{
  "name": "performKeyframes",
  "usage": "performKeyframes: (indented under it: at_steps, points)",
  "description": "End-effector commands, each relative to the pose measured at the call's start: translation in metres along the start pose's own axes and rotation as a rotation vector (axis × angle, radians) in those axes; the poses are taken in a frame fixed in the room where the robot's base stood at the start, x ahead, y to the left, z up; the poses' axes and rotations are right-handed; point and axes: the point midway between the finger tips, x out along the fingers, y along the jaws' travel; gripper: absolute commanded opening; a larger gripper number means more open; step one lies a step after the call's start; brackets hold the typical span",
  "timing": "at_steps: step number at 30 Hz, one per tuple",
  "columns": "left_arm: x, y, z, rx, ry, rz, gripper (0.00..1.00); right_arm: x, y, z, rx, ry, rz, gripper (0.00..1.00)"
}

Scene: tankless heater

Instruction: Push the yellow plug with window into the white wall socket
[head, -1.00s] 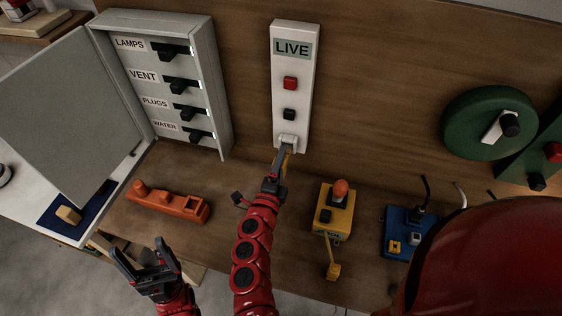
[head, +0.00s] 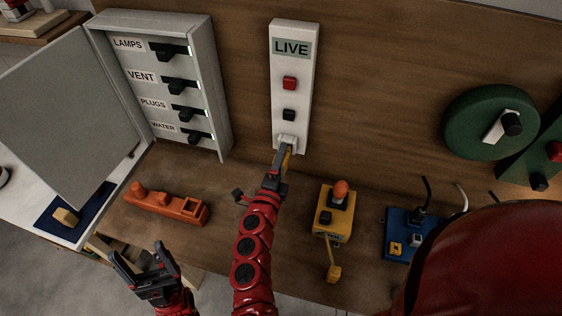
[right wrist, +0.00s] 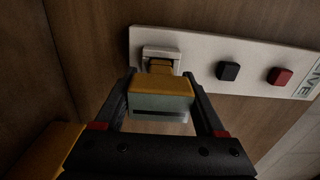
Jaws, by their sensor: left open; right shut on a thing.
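The white wall socket (head: 287,141) is at the bottom of the white LIVE panel. It also shows in the right wrist view (right wrist: 161,53) as a raised white frame. The yellow plug (right wrist: 160,87), with a pale grey-green window on its near side, is between the fingers of my right gripper (right wrist: 159,76), which is shut on it. The plug's narrower front end is at the socket opening; how deep it sits I cannot tell. In the head view my right gripper (head: 282,158) mostly hides the plug. My left gripper (head: 138,254) is open and empty at lower left.
The LIVE panel (head: 294,62) has a red and a black button. A grey breaker box (head: 215,80) with an open door is at left. An orange block (head: 165,205), a yellow box (head: 333,212) and a blue box (head: 405,235) stand on the bench.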

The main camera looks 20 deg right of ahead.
Motion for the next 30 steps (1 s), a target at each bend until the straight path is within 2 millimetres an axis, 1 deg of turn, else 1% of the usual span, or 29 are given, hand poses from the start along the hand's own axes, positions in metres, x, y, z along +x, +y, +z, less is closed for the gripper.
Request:
performKeyframes:
  at_steps: [27,28,30]
  points:
    - [-0.012,0.001,0.002,0.0,0.0,0.0,0.8,0.023,0.0,-0.001,0.0,0.003,-0.002,0.0]
    - [-0.012,0.001,0.002,0.0,0.0,0.0,0.8,0.024,-0.001,-0.001,0.0,0.003,-0.002,0.74]
    - [-0.012,0.001,0.002,0.0,0.0,0.0,0.8,0.023,-0.001,-0.001,0.0,0.002,-0.002,0.86]
